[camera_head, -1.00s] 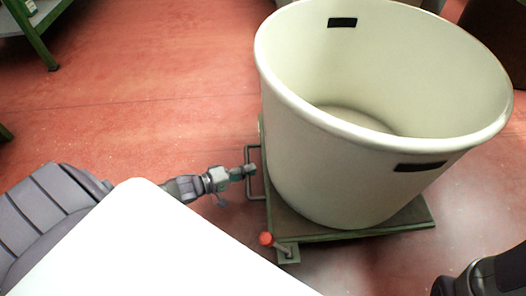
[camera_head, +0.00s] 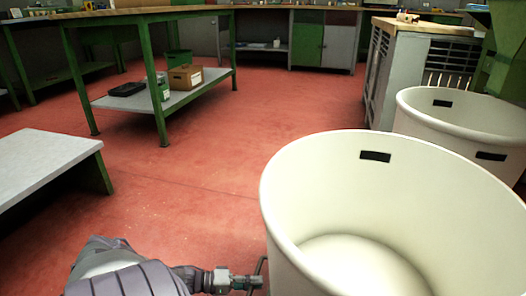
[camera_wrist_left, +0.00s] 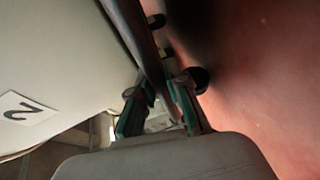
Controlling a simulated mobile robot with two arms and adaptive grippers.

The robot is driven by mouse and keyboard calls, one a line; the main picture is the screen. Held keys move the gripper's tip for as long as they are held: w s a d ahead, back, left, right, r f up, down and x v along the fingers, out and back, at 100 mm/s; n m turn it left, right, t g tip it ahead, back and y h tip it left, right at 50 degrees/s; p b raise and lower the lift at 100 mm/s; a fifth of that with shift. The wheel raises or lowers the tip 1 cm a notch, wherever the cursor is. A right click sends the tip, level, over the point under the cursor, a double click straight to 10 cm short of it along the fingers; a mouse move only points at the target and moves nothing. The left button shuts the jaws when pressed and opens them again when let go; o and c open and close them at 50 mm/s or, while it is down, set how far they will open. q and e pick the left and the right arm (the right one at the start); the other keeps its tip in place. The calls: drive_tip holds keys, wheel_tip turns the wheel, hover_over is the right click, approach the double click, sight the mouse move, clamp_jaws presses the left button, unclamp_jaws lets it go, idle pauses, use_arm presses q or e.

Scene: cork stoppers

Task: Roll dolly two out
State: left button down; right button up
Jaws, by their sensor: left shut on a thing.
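Dolly two carries a large cream tub (camera_head: 290,215), which is open and empty. A label with a 2 (camera_wrist_left: 27,109) shows on a pale surface in the left wrist view. The dolly's platform is hidden in the head view; only its handle (camera_head: 259,268) shows, at the tub's left side. My left gripper (camera_head: 250,283) reaches the handle from the left. In the left wrist view my left gripper (camera_wrist_left: 160,108) has its green-padded fingers on both sides of the dark handle bar (camera_wrist_left: 145,45), shut on it. My right gripper is out of view.
A second cream tub (camera_head: 462,115) stands behind on the right, by a grey cabinet (camera_head: 400,75). A low grey bench (camera_head: 45,165) is at left. A green-legged table (camera_head: 160,85) stands farther back. Red floor (camera_head: 220,170) between them is clear.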

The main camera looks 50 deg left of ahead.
use_arm(q)
drive_tip(key=shift+s+a, duration=0.15)
drive_tip(key=shift+a, duration=0.1)
drive_tip(key=c, duration=1.1)
unclamp_jaws()
drive_tip(key=shift+s+a, duration=0.1)
drive_tip(key=shift+c, duration=0.2)
drive_tip(key=v, duration=1.2)
